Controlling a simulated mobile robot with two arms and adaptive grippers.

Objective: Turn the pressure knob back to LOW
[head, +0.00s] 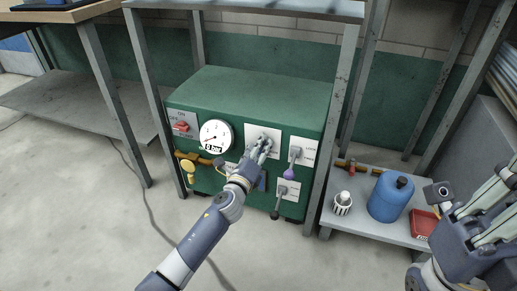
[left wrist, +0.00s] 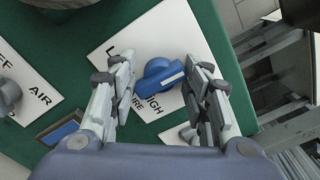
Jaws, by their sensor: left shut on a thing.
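The pressure knob (left wrist: 157,70) is blue with a pale bar across it, on a white plate (left wrist: 115,35) marked HIGH, with other lettering partly hidden. The plate (head: 275,135) is on the front of a green cabinet (head: 250,88). My left gripper (head: 266,141) reaches the plate and hides most of the knob in the head view.
A round gauge (head: 215,136) and a red switch (head: 181,127) are left of the plate. Metal frame posts flank the cabinet. A blue jug (head: 390,198) and red tray (head: 424,223) are on the low right shelf.

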